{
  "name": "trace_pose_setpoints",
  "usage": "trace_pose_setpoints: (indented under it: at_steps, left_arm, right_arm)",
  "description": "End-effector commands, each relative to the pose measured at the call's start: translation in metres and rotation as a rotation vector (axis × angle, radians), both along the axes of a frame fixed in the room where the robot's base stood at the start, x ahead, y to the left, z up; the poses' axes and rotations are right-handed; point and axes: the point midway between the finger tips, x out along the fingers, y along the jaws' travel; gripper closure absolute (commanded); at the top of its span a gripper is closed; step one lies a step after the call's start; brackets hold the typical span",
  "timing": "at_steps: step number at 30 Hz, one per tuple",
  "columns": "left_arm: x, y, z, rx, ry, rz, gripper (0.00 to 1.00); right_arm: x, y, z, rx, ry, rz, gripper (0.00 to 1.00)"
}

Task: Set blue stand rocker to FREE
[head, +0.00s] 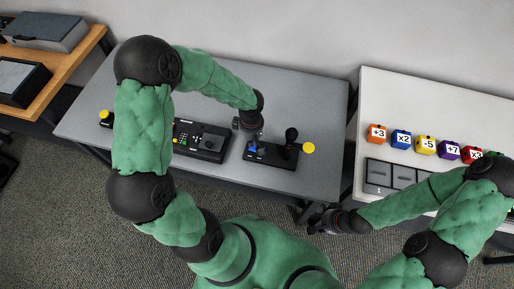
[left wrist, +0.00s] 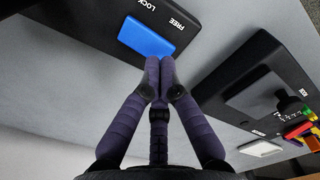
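The blue rocker (head: 253,147) sits on the black stand (head: 271,154) at the right part of the grey table. In the left wrist view the blue rocker (left wrist: 147,37) shows close up, with the white words LOCK and FREE beside it, FREE nearer its right end. I cannot tell which way it is tilted. My left gripper (left wrist: 160,66) has its fingertips together with nothing between them, beside the rocker's FREE end; contact is unclear. In the head view my left gripper (head: 251,134) is above the stand's left end. My right gripper (head: 326,222) is below and right of the table, its fingers unclear.
Another yellow knob (head: 104,115) is at the table's left. A white table (head: 402,97) with coloured cubes stands right.

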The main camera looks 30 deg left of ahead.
Motion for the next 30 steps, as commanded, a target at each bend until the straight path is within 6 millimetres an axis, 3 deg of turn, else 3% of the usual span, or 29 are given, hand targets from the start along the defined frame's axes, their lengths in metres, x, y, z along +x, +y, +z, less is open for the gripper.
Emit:
trace_pose_setpoints:
  at_steps: [30]
  left_arm:
    - [0.0, 0.0, -0.013, 0.0, 0.0, 0.0, 1.0]
  right_arm:
    - [0.0, 0.0, -0.014, 0.0, 0.0, 0.0, 0.6]
